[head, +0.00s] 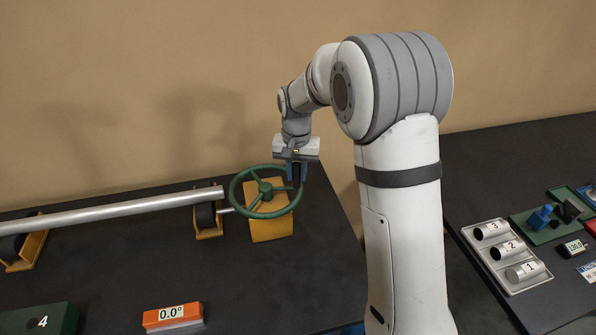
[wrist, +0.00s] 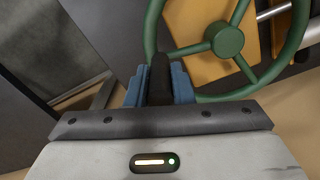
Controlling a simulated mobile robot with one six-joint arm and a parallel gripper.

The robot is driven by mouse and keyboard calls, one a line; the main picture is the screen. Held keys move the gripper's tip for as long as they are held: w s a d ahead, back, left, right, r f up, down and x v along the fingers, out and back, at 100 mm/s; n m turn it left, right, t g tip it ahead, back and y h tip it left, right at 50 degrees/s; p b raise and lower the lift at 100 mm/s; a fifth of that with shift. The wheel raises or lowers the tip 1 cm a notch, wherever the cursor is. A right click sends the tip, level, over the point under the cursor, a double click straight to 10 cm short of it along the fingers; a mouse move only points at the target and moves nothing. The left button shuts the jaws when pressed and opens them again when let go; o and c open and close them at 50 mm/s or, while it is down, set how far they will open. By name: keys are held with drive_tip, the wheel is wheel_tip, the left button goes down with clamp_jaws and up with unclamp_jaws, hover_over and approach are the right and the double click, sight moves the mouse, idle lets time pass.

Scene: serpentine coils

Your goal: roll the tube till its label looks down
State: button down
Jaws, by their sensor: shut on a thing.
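The silver tube (head: 120,209) lies across roller stands on the left of the dark table. No label shows on its visible side. A green handwheel (head: 264,187) is mounted on a yellow block (head: 271,229) at the tube's right end; its hub also shows in the wrist view (wrist: 226,40). My gripper (head: 297,172) is at the wheel's right rim. Its blue fingers (wrist: 160,85) are shut on the black handle (wrist: 160,68) that stands at the wheel's rim.
Yellow roller stands (head: 208,222) support the tube. An orange readout (head: 172,315) shows 0.0° at the front. A dark green box (head: 40,320) marked 4 stands front left. A second table at right holds a tray (head: 474,240) of numbered cylinders and small parts.

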drive_tip(key=shift+s+f+b, duration=0.15)
drive_tip(key=shift+b, duration=0.15)
drive_tip(key=shift+s, duration=0.25)
drive_tip(key=c, duration=1.3)
unclamp_jaws()
drive_tip(key=shift+r, duration=0.25)
wheel_tip(320, 180, up, 7)
drive_tip(key=shift+r+b, duration=0.2)
drive_tip(key=shift+b, duration=0.5)
drive_tip(key=shift+r, duration=0.1)
